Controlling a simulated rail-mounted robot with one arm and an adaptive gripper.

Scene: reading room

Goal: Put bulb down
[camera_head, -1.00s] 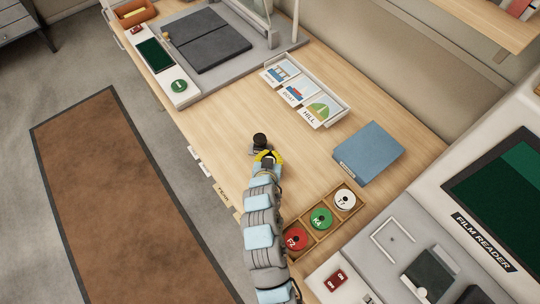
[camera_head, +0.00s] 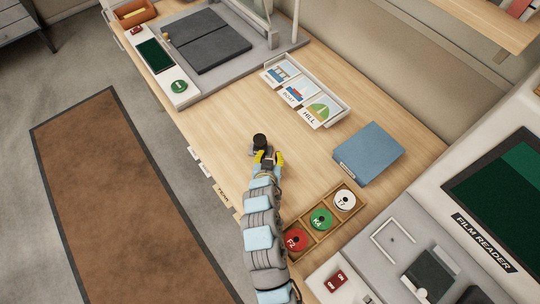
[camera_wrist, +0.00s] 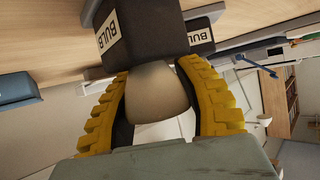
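The bulb (camera_wrist: 157,95) shows in the wrist view as a pale rounded piece between my yellow fingers. It meets a dark block (camera_wrist: 152,25) with a white BULB label. A second BULB label (camera_wrist: 202,36) is on a dark piece behind it. The contact under the dark block is partly hidden.
On the wooden desk (camera_head: 225,130) are a card rack (camera_head: 335,119), a blue book or box (camera_head: 368,153) and a wooden tray (camera_head: 331,225) with red, green and white discs. The film reader (camera_head: 482,243) is at right. The desk left of the rack is clear.

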